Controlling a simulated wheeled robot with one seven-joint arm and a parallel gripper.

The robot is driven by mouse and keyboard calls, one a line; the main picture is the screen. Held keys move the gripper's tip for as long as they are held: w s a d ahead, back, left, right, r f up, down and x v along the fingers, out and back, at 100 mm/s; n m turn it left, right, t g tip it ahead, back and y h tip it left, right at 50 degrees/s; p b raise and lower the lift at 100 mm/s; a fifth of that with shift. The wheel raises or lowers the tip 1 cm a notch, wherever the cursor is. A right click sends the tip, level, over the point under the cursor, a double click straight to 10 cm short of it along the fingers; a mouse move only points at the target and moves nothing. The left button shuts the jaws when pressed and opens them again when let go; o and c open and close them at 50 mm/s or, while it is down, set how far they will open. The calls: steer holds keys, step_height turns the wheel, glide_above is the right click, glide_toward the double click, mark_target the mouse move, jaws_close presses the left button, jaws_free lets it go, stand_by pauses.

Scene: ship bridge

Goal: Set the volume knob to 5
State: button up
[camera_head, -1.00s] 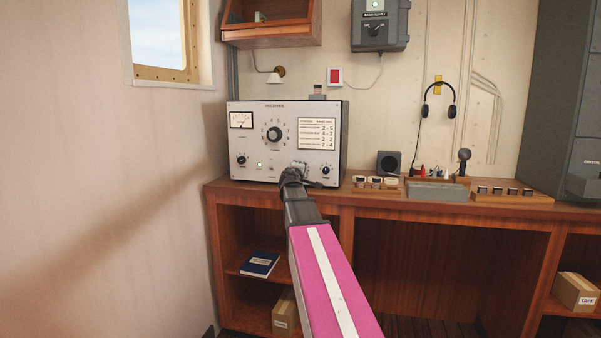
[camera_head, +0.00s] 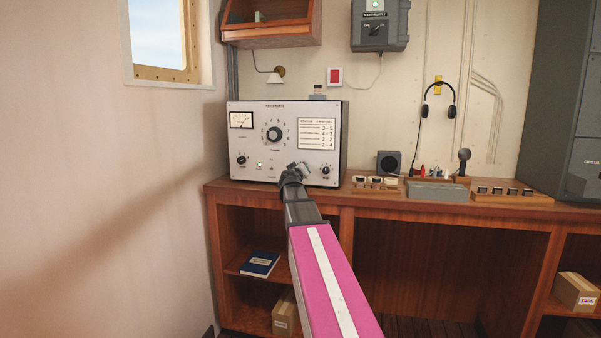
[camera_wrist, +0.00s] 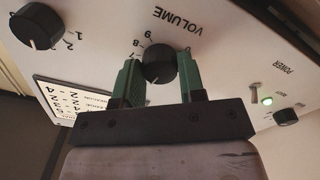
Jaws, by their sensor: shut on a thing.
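The grey radio receiver (camera_head: 310,160) stands on the wooden desk against the wall. Its black volume knob (camera_wrist: 160,64) shows in the wrist view beside the printed word VOLUME, with digits 7, 8 and 9 visible around it. My gripper (camera_wrist: 160,72) has its green fingers on both sides of this knob, shut on it. A faint mark shows on the knob's lower side in that view; the number it points to is unclear. In the head view my gripper (camera_head: 302,168) covers the volume knob at the panel's lower middle.
Another black knob (camera_wrist: 37,26) is beside the volume knob, near a printed chart (camera_wrist: 85,98). A lit green power light (camera_wrist: 266,100) and a small knob (camera_wrist: 286,116) are on the other side. The large tuning knob (camera_head: 274,134) is above my gripper in the head view.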

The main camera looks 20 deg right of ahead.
steer(key=shift+m, duration=0.4)
steer(key=o, duration=0.9)
steer(key=v, duration=1.1)
steer(key=shift+w, duration=0.1)
